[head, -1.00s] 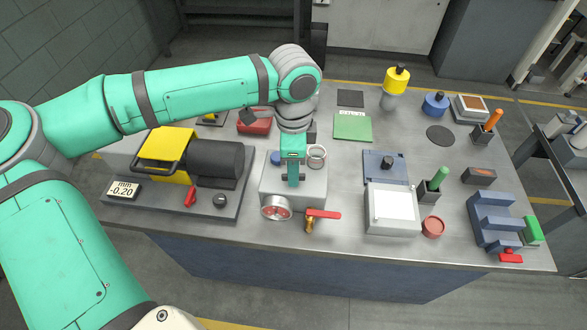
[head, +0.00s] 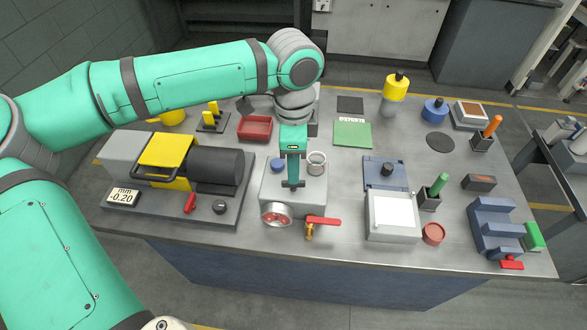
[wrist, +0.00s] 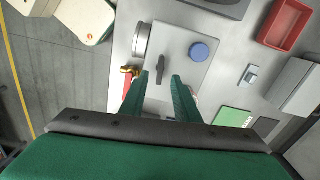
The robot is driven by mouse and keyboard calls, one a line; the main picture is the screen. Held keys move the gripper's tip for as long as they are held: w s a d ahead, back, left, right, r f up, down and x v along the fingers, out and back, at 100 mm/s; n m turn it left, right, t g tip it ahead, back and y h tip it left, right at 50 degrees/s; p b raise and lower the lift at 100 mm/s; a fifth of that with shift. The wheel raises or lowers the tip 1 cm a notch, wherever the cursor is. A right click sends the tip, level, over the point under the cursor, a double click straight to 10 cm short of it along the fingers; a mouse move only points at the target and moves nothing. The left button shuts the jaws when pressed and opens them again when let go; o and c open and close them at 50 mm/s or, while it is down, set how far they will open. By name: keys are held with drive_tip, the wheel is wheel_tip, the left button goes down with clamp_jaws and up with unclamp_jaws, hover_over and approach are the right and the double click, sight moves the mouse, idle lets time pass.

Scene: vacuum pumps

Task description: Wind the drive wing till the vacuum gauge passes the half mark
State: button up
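The pump block (head: 312,200) is a light grey box on the bench. The small dark drive wing (head: 293,184) is on its top; it also shows in the wrist view (wrist: 160,69). The round vacuum gauge (head: 276,214) is on the block's front, with red on its face; its needle is too small to read. My green gripper (head: 292,175) is above the wing. In the wrist view, my gripper (wrist: 160,78) is open, its fingers apart and empty, with the wing seen between and just beyond the tips. I cannot tell the exact height gap.
A red-handled brass valve (head: 322,221) is at the block's front right. A blue cap (wrist: 199,52) and a metal ring (head: 317,162) are on its top. A yellow and black motor unit (head: 190,160) stands left, a white-topped box (head: 393,211) right.

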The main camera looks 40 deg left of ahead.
drive_tip(key=shift+r, duration=1.55)
